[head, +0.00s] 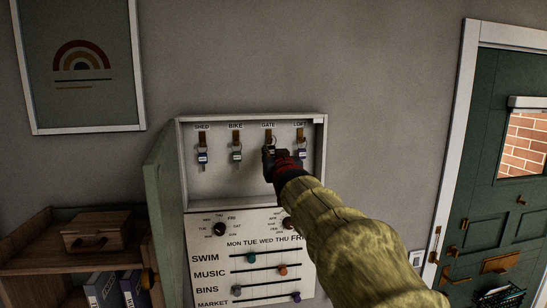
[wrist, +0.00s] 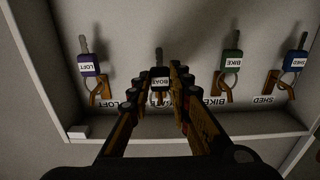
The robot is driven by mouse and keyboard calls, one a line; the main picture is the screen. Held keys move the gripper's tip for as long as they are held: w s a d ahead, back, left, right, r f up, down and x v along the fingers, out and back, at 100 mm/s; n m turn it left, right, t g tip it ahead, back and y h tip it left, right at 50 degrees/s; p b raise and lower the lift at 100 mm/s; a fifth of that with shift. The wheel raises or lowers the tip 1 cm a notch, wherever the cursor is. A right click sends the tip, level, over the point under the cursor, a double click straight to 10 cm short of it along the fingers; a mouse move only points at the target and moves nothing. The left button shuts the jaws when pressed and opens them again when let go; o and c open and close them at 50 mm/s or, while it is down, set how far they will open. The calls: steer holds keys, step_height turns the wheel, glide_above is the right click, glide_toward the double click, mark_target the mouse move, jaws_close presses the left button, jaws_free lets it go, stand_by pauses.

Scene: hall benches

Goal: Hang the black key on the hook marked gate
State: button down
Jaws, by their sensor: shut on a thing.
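The black key (wrist: 159,83), with a tag reading BOAT, is between the fingers of my gripper (wrist: 158,80) in the wrist view. My gripper is shut on it. In the head view my gripper (head: 270,156) is inside the open key cabinet, right at the hook marked GATE (head: 269,133). The key is mostly hidden there by my gripper. The wrist view is upside down and the fingers cover much of the gate hook. I cannot tell whether the key's ring is around the hook.
A blue key (head: 202,157) hangs at SHED, a green key (head: 237,153) at BIKE and a purple key (head: 300,153) at LOFT, close beside my gripper. The cabinet's door (head: 165,200) stands open at left. A panel of dials and sliders (head: 250,255) is below.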

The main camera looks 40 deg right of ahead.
steer(key=shift+w+d, duration=0.15)
steer(key=shift+w, duration=0.1)
steer(key=shift+w+d+f+b, duration=0.35)
steer(key=shift+w+f+b, duration=0.15)
steer(key=shift+f+b, duration=0.25)
steer(key=c, duration=1.6)
jaws_free()
steer(key=shift+o, duration=0.2)
steer(key=v, duration=1.2)
